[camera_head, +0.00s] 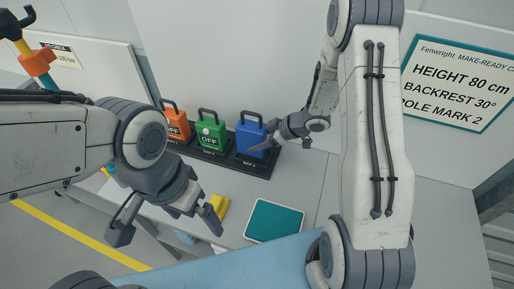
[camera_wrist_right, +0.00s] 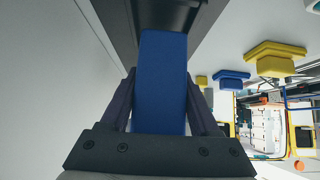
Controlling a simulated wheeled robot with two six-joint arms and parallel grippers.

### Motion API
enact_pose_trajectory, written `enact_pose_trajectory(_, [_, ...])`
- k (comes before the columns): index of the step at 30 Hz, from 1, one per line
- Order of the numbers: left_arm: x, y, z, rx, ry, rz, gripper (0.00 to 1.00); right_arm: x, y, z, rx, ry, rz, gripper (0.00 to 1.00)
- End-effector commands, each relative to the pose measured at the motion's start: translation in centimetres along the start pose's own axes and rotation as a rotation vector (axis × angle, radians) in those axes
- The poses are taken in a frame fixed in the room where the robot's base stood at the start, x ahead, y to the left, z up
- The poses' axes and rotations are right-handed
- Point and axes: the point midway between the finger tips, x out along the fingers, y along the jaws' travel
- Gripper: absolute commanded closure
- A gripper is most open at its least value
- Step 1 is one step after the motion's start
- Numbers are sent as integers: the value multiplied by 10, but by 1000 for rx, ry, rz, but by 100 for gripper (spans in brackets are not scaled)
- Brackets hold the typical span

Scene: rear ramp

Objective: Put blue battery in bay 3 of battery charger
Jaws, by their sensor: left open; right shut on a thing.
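The blue battery (camera_head: 249,137) stands upright at the right-hand bay of the dark battery charger (camera_head: 262,167). Whether it is fully seated cannot be told. My right gripper (camera_head: 264,147) is shut on it from its right side. In the right wrist view the blue battery (camera_wrist_right: 160,85) fills the space between the fingers, with the dark charger (camera_wrist_right: 165,15) beyond it. An orange battery (camera_head: 174,122) and a green battery (camera_head: 211,131), both with handles, stand in the other bays. My left gripper (camera_head: 166,222) is open and empty, in front of the charger.
A yellow object (camera_head: 220,206) and a teal-topped pad (camera_head: 274,220) lie on the counter in front of the charger. A light-blue surface (camera_head: 215,264) lies nearer. A sign (camera_head: 462,82) is at the right. The wall stands close behind the charger.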

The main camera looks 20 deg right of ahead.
Motion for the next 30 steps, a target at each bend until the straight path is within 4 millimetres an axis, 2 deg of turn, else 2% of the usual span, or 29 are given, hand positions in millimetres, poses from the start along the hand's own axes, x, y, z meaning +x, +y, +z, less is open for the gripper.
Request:
enact_pose_trajectory(7, [-2, 0, 0, 0, 0, 0, 0, 22, -1, 21, 1, 2, -2, 100])
enact_pose_trajectory(20, [1, 0, 0, 0, 0, 0, 0, 26, -1, 25, -1, 3, 0, 100])
enact_pose_trajectory(21, [0, 0, 0, 0, 0, 0, 0, 25, -1, 26, 0, -1, -1, 22])
enact_pose_trajectory(22, [0, 0, 0, 0, 0, 0, 0, 25, -1, 26, 0, -1, -1, 11])
enact_pose_trajectory(23, [0, 0, 0, 0, 0, 0, 0, 25, -2, 26, 0, -1, -1, 7])
enact_pose_trajectory(30, [0, 0, 0, 0, 0, 0, 0, 25, -2, 26, 0, -1, -2, 7])
